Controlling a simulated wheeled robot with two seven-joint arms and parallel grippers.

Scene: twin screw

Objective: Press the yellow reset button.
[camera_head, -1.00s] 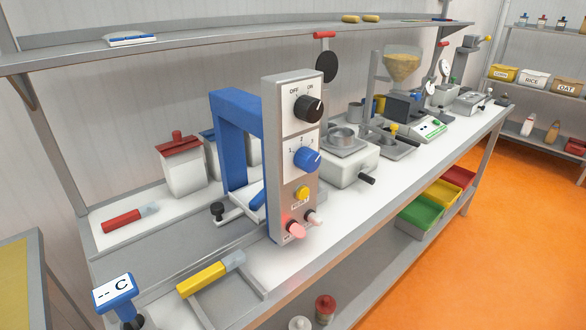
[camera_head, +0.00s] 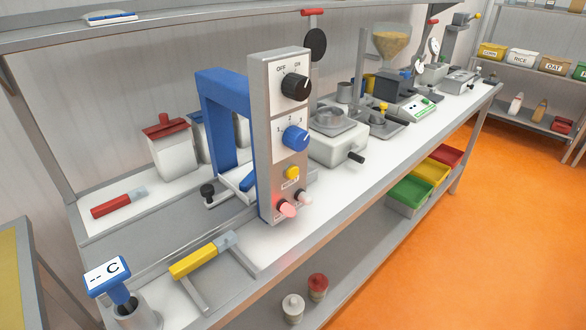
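The yellow reset button (camera_head: 292,173) sits on the lower part of the grey control panel (camera_head: 262,130), above a small RESET label. Above it on the panel are a blue knob (camera_head: 295,138) and a black OFF/ON knob (camera_head: 295,87). Below it are a red-lit part (camera_head: 287,208) and a smaller pale pink one (camera_head: 304,198). The panel stands upright at the front of a blue frame (camera_head: 205,120) on the bench. Neither of my grippers shows in the head view.
The long bench (camera_head: 350,185) carries a white-grey device (camera_head: 338,145) right of the panel. A yellow-handled tool (camera_head: 193,262) and a display reading "-- C" (camera_head: 107,275) are at the front left. The orange floor (camera_head: 440,240) at right is clear.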

